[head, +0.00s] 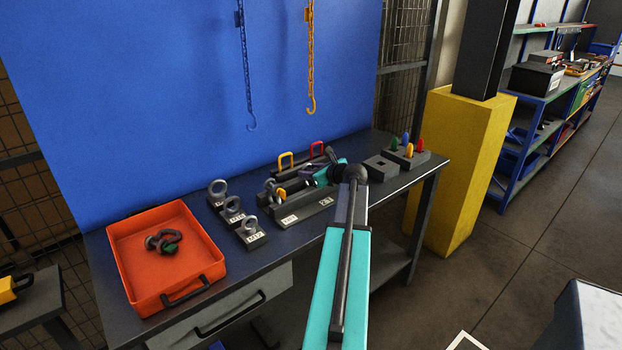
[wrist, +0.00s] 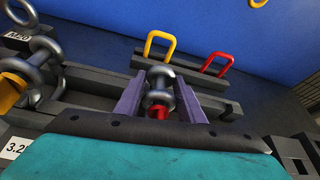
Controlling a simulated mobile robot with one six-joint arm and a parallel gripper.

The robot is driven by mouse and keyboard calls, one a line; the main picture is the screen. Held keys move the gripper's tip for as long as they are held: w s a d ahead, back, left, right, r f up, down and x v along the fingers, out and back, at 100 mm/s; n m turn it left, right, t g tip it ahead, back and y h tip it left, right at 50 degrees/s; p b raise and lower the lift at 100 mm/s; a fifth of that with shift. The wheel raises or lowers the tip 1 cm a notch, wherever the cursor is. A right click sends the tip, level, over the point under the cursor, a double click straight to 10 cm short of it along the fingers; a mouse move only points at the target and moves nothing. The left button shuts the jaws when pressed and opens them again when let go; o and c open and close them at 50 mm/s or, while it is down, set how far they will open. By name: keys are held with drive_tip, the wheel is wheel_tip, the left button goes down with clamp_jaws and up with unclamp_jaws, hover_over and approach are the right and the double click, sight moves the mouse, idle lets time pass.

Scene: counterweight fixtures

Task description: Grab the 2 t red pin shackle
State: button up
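A grey shackle with a red pin (wrist: 159,84) stands in the rack in the wrist view, its red pin head toward me. My gripper (wrist: 161,82) is open, with one finger on each side of this shackle. The fingers look close to its sides; I see no clear grip. In the head view my gripper (head: 322,174) is low over the shackle rack (head: 301,212), and my arm hides the red pin shackle there. A shackle with a yellow-orange pin (wrist: 30,76) stands to the left, by a label reading 3.2.
Behind the rack are a yellow handle (head: 286,160) and a red handle (head: 317,148). Eye bolts in blocks (head: 232,209) stand to the left. A block with coloured pegs (head: 407,157) stands right. Chain hooks hang above.

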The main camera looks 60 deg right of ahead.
drive_tip(key=shift+c, duration=0.7)
drive_tip(key=shift+r, duration=0.2)
drive_tip(key=shift+r+b, duration=0.45)
drive_tip(key=shift+r, duration=4.4)
drive_tip(key=shift+r, duration=0.15)
